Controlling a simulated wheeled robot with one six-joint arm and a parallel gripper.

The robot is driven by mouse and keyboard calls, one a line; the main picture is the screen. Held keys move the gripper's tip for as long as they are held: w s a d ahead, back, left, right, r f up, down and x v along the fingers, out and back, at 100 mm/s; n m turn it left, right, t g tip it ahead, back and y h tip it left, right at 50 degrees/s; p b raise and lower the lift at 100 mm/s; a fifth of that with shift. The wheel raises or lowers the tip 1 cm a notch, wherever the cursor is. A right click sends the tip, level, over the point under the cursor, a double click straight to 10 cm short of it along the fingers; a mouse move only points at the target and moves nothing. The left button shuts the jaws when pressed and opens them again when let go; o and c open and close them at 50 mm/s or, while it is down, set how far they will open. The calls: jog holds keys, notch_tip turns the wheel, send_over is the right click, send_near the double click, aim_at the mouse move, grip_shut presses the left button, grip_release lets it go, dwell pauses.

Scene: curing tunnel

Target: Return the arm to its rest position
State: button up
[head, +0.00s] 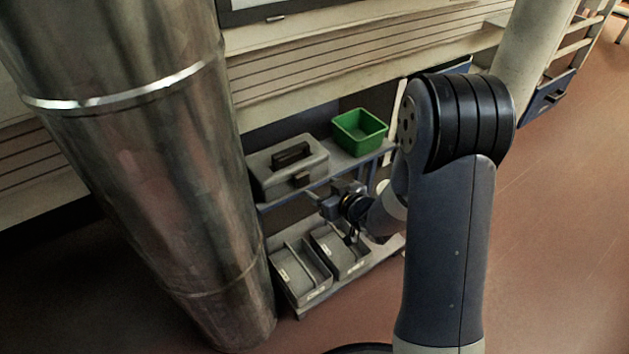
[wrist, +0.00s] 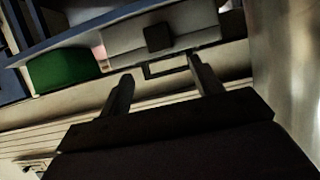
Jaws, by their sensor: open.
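My arm reaches down and to the left in the head view, towards a blue-framed shelf rack. My gripper (head: 337,203) is at the front of the rack, near the upper shelf edge and above the lower grey bins. The wrist view shows my gripper (wrist: 160,70) with its two fingers apart and nothing between them. That view looks upside down. A grey toolbox (wrist: 125,36) with a dark latch lies beyond the fingertips there, and I cannot tell the exact gap. In the head view the toolbox (head: 314,171) stands on the upper shelf, left of and behind my gripper.
A green bin (head: 359,132) stands on the upper shelf (head: 338,160), right of the toolbox; it also shows in the wrist view (wrist: 64,70). Two grey bins (head: 302,275) (head: 341,252) sit on the lower shelf. A large metal duct (head: 150,170) rises close on the left. Floor at right is clear.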

aim_at(303, 177)
jog(key=shift+v, duration=0.75)
jog(key=b+x, duration=0.3)
jog(key=x, duration=0.8)
jog(key=shift+f, duration=0.2)
jog(key=shift+s+d+r+t+b, duration=0.15)
jog(key=shift+t+b, duration=0.25)
jog(key=shift+b, duration=0.2)
jog(key=shift+r+p, duration=0.25)
jog(key=shift+p, duration=0.35)
